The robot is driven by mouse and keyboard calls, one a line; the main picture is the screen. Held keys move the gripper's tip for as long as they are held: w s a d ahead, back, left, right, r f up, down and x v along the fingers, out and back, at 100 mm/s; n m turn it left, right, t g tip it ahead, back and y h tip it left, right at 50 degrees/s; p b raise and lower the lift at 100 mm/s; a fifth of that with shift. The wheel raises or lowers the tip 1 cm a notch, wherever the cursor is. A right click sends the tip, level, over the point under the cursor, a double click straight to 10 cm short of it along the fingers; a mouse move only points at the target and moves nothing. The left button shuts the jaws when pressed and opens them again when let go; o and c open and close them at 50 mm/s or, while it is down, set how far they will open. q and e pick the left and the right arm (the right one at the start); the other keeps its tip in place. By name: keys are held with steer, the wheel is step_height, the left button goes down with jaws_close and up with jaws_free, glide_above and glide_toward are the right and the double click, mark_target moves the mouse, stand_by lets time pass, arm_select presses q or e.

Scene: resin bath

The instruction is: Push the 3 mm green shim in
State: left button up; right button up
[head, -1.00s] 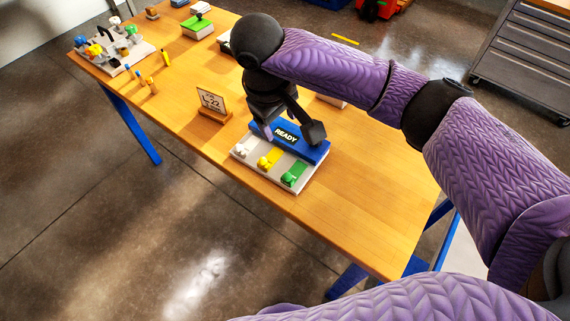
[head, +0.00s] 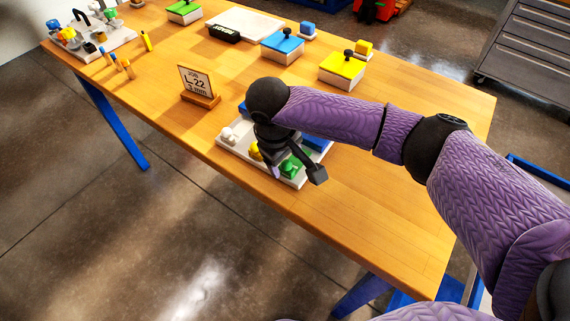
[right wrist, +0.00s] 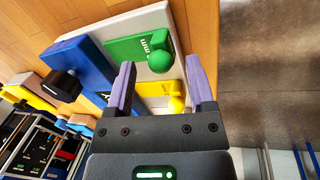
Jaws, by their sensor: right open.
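The green shim (head: 291,166) with a rounded knob sits at the right end of the pale block (head: 228,147) near the table's front edge. In the right wrist view the green shim (right wrist: 130,48) lies flat, partly marked "mm", its round green knob facing right. My right gripper (head: 297,174) is open and empty, low over the block. In the wrist view its two fingers (right wrist: 161,85) stand either side of the yellow shim's knob, with the green shim just beyond the fingertips. I cannot tell whether they touch anything. My left gripper is out of view.
The white knob (head: 229,135) and yellow shim (head: 255,151) share the block. The blue housing (head: 317,142) behind is partly hidden by my arm. A job card (head: 196,80) reading "L-22 3 mm" stands left. Blue (head: 282,47) and yellow (head: 342,70) boxes stand behind.

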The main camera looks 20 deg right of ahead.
steer(key=shift+d+f, duration=0.1)
steer(key=shift+f, duration=0.35)
jaws_close()
stand_by(0.4)
steer(key=shift+r, duration=0.1)
stand_by(0.6)
